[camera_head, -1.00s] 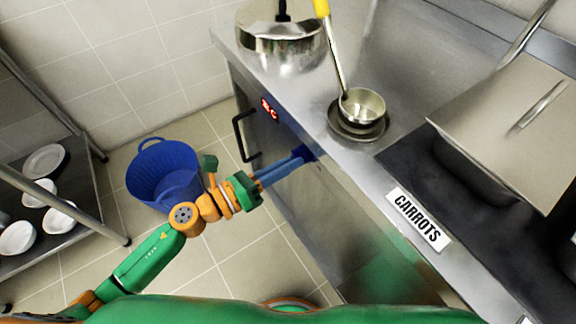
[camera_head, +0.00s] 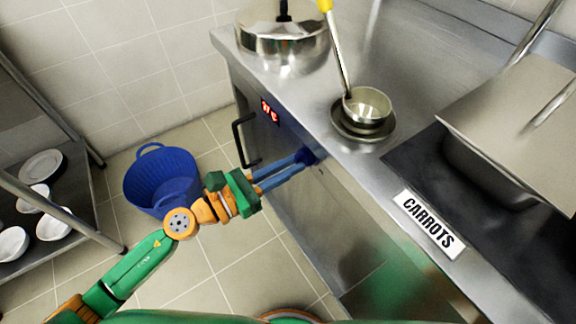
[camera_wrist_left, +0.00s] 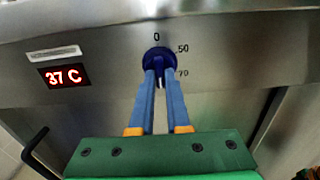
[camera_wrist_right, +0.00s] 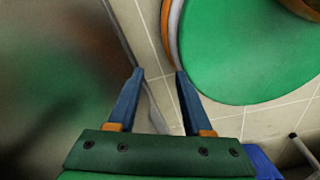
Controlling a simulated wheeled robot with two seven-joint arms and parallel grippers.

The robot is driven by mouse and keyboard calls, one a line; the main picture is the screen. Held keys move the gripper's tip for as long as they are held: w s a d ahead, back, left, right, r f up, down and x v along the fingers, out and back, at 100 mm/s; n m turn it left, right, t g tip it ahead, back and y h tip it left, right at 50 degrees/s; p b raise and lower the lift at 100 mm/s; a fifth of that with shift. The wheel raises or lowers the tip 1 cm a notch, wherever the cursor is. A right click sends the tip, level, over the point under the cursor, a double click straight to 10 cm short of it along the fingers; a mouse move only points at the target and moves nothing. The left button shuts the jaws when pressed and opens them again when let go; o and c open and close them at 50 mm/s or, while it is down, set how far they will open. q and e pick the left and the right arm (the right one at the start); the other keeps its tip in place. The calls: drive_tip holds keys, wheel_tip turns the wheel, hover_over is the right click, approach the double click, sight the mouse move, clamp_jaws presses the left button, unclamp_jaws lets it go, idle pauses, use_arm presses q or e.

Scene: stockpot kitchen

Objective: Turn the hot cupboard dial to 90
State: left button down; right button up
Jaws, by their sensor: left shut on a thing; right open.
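The hot cupboard dial (camera_wrist_left: 158,60) is a dark blue round knob on the steel front panel, with marks 0, 50 and 70 showing around it in the left wrist view. The rest of its scale is hidden by my fingers. My left gripper (camera_wrist_left: 160,78) is shut on the dial; in the head view its blue fingers (camera_head: 283,172) reach the panel below the counter edge. The red display (camera_wrist_left: 63,76) left of the dial reads 37 C. My right gripper (camera_wrist_right: 153,75) is open and empty.
A black door handle (camera_head: 240,140) sticks out left of the dial. A blue basket (camera_head: 160,180) stands on the floor. A plate shelf (camera_head: 75,180) stands left.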

idle(0.4)
use_arm(q)
drive_tip(key=c, duration=0.9)
unclamp_jaws()
use_arm(e)
drive_tip(key=shift+f, duration=0.1)
use_arm(q)
drive_tip(key=b+v, duration=0.3)
drive_tip(key=v, duration=0.4)
drive_tip(key=shift+b, duration=0.4)
use_arm(e)
drive_tip(key=f, duration=0.1)
drive_tip(key=d+f, duration=0.1)
drive_tip(key=w+f, duration=0.1)
drive_tip(key=shift+w+d+f, duration=0.1)
drive_tip(key=shift+d+f, duration=0.15)
drive_tip(key=shift+a, duration=0.1)
